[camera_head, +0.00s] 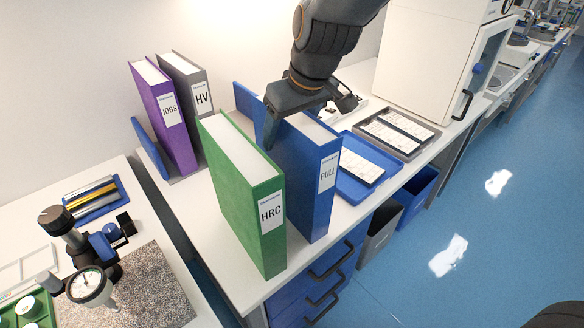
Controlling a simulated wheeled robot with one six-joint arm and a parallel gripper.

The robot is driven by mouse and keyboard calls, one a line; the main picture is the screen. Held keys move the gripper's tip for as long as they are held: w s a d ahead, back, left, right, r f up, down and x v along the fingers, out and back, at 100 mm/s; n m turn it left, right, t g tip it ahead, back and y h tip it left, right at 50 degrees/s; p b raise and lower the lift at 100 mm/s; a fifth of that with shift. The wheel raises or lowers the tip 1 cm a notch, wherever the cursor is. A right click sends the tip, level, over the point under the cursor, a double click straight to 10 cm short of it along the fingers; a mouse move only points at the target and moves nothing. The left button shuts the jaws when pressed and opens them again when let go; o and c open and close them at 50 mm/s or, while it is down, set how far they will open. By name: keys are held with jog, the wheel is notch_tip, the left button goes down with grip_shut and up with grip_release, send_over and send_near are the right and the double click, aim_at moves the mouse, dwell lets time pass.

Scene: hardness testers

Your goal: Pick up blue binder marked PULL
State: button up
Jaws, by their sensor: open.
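The blue binder marked PULL (321,191) stands upright on the white bench, its labelled spine facing the aisle. The green binder marked HRC (268,228) stands just left of it, closer to the camera, and hides part of its left side. My gripper (306,124) is over the top rear of the blue binder and points down. It is open, with one finger on the left side of the blue binder and the other near its right side. I cannot tell whether the fingers touch the binder.
A purple binder marked JOBS (168,118) and a grey binder marked HV (199,95) stand behind left. A blue tray (345,184) and a grey tray (432,146) lie to the right, before a white cabinet (430,60). A dial tester (88,283) stands at front left.

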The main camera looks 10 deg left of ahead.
jog(key=shift+f, duration=0.25)
jog(key=shift+c, duration=0.2)
jog(key=shift+r, duration=0.1)
grip_shut()
